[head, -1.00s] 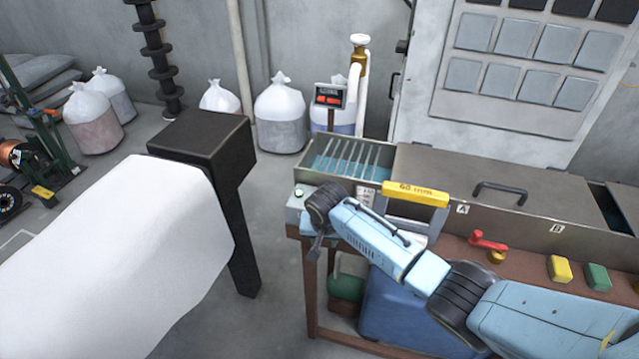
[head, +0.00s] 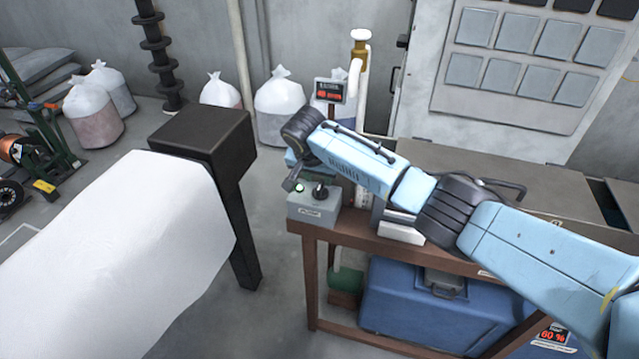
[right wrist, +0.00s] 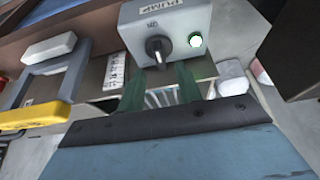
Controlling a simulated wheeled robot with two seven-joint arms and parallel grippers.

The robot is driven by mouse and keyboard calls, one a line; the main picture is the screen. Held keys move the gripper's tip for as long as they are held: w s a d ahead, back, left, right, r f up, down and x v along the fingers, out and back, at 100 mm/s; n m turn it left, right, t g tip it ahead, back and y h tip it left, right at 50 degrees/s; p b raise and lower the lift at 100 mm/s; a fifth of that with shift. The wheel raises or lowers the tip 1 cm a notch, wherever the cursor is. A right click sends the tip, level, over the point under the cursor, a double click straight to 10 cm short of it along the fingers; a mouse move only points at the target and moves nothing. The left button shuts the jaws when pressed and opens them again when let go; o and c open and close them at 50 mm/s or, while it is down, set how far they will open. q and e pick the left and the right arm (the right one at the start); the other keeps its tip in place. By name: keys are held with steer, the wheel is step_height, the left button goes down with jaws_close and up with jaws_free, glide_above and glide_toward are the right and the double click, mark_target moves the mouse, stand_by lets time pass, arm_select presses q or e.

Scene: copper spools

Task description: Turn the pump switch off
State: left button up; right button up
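The pump switch box (head: 315,207) is a grey box on the left end of the brown bench. It has a black knob (head: 320,190) and a lit green lamp (head: 299,188). In the right wrist view, the knob (right wrist: 158,50) has a white line and an ON mark beside it, and the lamp (right wrist: 195,40) glows. My right gripper (right wrist: 160,84) is open and empty. Its green fingers are spread apart and point towards the knob, close to it; I cannot tell whether they touch. In the head view, the fingers are mostly hidden by the wrist. My left gripper is not in view.
A grey trough (head: 455,165) lies behind my right arm. A yellow-handled tool (right wrist: 35,116) and a white label strip (right wrist: 115,72) are beside the box in the wrist view. A blue case (head: 430,310) sits below the bench (head: 345,241). White sacks (head: 280,105) stand behind.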

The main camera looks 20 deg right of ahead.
mark_target(320, 185)
steer(key=shift+b+x, duration=0.35)
steer(key=shift+x, duration=1.7)
jaws_close()
